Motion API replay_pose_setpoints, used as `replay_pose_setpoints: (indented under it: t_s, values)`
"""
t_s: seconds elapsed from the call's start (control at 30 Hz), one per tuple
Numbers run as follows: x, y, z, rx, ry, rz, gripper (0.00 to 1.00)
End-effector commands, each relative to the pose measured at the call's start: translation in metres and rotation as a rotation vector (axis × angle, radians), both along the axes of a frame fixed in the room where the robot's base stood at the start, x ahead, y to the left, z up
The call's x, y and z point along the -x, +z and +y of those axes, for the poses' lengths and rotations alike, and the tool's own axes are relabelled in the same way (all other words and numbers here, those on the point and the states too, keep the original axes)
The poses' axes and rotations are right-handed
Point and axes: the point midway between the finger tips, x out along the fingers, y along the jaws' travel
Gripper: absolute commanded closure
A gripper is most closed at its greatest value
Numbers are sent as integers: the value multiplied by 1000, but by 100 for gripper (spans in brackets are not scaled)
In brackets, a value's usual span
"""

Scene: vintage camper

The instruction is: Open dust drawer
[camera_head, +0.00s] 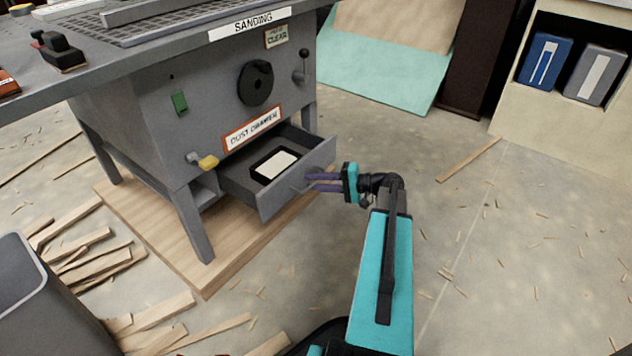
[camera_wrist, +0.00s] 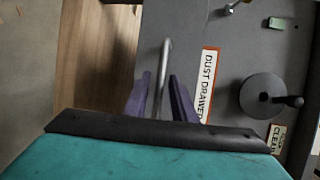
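The dust drawer (camera_head: 310,172) is a grey drawer in the sanding table's cabinet, below the orange-edged "DUST DRAWER" label (camera_head: 252,128). It stands pulled out, and its inside shows, with a black-edged pale rectangular item (camera_head: 275,166) in it. My gripper (camera_head: 308,182) is at the drawer front, by its metal handle (camera_head: 299,188). In the wrist view, the handle (camera_wrist: 165,58) runs between my two purple fingers (camera_wrist: 160,76). The fingers are apart, with narrow gaps beside the bar, so the gripper looks open around it. Firm contact is not visible.
A yellow-tipped valve (camera_head: 207,162) sticks out left of the drawer. A round black handwheel (camera_head: 255,83) is above it. Wood offcuts (camera_head: 95,250) and a grey bin (camera_head: 45,300) are at lower left. The floor to the right is mostly clear, with one thin plank (camera_head: 468,160).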

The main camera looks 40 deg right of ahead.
Motion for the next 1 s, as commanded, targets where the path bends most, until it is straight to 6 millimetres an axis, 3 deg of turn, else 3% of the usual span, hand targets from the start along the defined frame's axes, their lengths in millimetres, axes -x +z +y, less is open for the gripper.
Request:
replay_pose_setpoints:
  t_s: [0.57, 1.0]
  values:
    - [8, 3, -3, -1, 9, 2, 72]
    - [54, 15, -39, -2, 7, 2, 72]
